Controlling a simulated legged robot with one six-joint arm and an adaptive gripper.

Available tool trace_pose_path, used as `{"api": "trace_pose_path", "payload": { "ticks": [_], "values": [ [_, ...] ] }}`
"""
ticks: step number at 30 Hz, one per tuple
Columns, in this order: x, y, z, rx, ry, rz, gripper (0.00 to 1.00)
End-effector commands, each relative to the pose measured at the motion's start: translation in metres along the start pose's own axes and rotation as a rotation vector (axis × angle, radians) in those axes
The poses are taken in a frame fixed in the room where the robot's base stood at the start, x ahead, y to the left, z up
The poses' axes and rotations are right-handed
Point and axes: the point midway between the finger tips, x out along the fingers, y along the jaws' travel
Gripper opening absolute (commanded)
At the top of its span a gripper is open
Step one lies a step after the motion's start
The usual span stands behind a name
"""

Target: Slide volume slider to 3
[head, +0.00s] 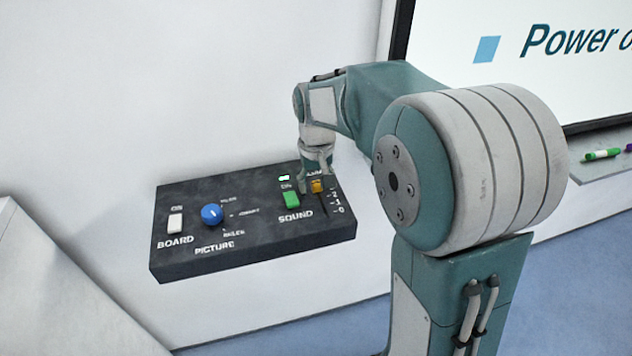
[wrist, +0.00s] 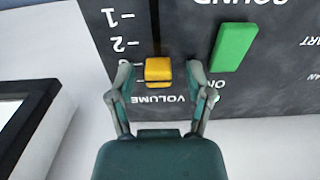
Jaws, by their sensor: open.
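The volume slider's yellow knob (wrist: 158,70) sits on a dark slot beside a numbered scale, near the VOLUME label. The 1 and 2 marks are readable; the mark level with the knob is partly covered by my left finger, so its number is unclear. My gripper (wrist: 160,78) is open, with one finger on each side of the knob and small gaps visible. In the head view my gripper (head: 315,165) is over the right part of the dark control panel (head: 260,252), just behind the yellow knob (head: 317,187).
A green sound switch (head: 291,200) stands close to the slider, with a small green light (head: 284,178) behind it. A blue picture dial (head: 212,214) and a white board switch (head: 175,223) are farther left. A wall screen (head: 560,60) is at right.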

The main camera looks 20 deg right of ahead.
Motion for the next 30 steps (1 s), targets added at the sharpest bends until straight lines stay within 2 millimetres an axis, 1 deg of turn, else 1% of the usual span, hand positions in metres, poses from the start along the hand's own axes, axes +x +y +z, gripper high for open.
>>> {"api": "trace_pose_path", "payload": {
  "ticks": [5,8,18,21,25,30],
  "values": [
    [-0.004,0.0,0.0,0.0,0.002,0.0,0.66],
    [-0.016,0.0,-0.001,0.0,0.005,0.0,0.66],
    [-0.085,-0.001,-0.002,0.0,0.004,0.001,0.66],
    [-0.101,-0.001,-0.002,0.0,0.002,0.001,0.66],
    [-0.115,-0.001,-0.002,0.0,0.001,0.001,0.66],
    [-0.119,-0.001,-0.001,0.0,-0.001,0.001,0.66]
  ]
}}
